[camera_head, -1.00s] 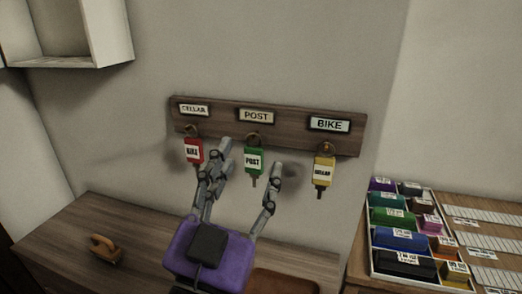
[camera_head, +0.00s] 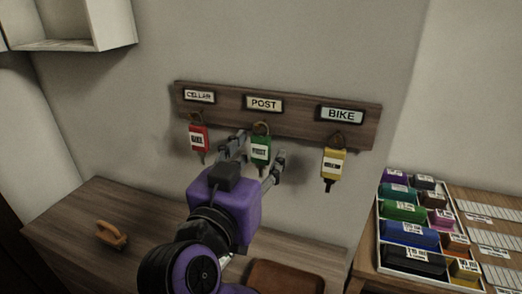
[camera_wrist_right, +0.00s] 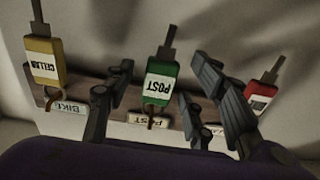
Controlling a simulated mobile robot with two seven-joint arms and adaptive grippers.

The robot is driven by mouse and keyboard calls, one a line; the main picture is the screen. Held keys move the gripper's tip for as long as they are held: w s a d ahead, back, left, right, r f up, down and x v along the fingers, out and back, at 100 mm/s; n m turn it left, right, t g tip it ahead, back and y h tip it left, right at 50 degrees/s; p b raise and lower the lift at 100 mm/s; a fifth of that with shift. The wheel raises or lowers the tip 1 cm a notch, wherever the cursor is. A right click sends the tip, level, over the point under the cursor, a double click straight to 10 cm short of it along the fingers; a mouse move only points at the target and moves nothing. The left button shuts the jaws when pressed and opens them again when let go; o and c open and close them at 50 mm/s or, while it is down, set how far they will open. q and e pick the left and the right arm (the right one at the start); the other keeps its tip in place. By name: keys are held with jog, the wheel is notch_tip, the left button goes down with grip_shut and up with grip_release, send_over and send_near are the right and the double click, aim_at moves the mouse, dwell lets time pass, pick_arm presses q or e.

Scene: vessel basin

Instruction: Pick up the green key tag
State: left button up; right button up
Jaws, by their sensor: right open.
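The green key tag (camera_head: 261,151), labelled POST, hangs with its key on a hook under the POST plate of the wooden wall rack (camera_head: 228,112). My right gripper (camera_head: 257,155) is open, with one finger on each side of the green tag and its purple body below. In the right wrist view the green tag (camera_wrist_right: 160,84) appears upside down between the gripper's spread fingers (camera_wrist_right: 158,95). I cannot tell whether either finger touches it. My left gripper is not in view.
A red tag (camera_head: 198,138) hangs left of the green one, and a yellow tag (camera_head: 333,163) hangs right. Below are a wooden cabinet top with a wooden handle-like object (camera_head: 111,235) and a brown tray (camera_head: 287,277). A box of coloured items (camera_head: 379,241) stands at right.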

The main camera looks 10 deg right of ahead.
jog(key=shift+w, duration=0.1)
jog(key=c, duration=1.2)
jog(key=shift+o, duration=0.2)
jog(key=shift+r, duration=0.9)
jog(key=v, duration=1.8)
